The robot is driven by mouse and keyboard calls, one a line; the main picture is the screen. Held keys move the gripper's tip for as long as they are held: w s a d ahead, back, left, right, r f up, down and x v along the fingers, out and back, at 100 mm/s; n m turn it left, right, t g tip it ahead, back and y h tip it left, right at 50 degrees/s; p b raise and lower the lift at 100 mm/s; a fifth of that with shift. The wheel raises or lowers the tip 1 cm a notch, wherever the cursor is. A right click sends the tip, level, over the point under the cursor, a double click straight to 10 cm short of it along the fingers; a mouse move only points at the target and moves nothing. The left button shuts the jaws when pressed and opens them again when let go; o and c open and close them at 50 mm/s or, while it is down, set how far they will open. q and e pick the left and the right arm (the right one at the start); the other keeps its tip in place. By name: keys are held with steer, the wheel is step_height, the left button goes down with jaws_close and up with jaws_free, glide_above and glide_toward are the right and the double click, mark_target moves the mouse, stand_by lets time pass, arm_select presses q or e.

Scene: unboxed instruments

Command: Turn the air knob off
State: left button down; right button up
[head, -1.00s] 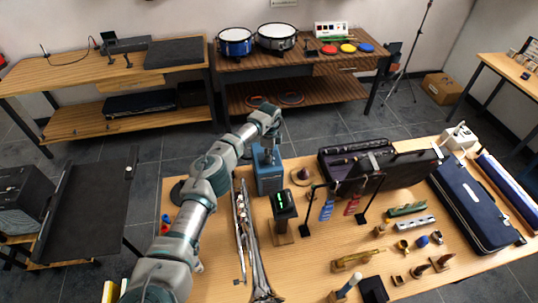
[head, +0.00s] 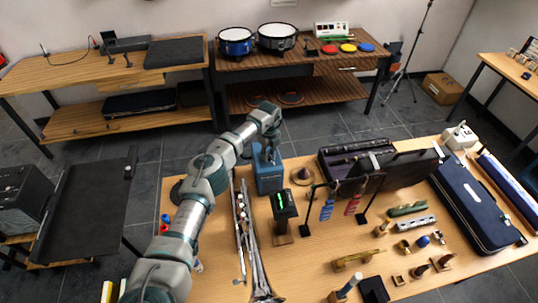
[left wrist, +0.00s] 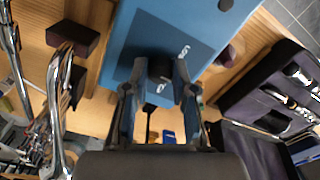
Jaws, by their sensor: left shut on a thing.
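The air unit is a blue box (head: 268,181) standing on the wooden table near the middle of the head view. In the left wrist view its blue face (left wrist: 118,62) fills the upper middle, with a dark panel and small white lettering. A dark round knob (left wrist: 160,67) sits on that panel. My left gripper (left wrist: 161,80) is shut on the knob, with one finger on each side of it. In the head view my left gripper (head: 269,142) is over the top of the box, and the knob is hidden there. My right gripper is not in view.
A small dark device with a green display (head: 284,204) stands in front. An open dark case (head: 350,160) is to the right. A stand with blue and red tags (head: 327,207) is nearby.

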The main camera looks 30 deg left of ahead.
mark_target(269, 154)
arm_select(q)
steer(key=shift+w+r, duration=0.15)
steer(key=shift+r, duration=0.1)
stand_by(0.3)
steer(key=c, duration=1.2)
jaws_free()
steer(key=shift+o, duration=1.3)
steer(key=shift+f, duration=0.2)
step_height(269, 154, up, 12)
steer(key=shift+w, duration=0.15)
steer(key=shift+a+f, duration=0.1)
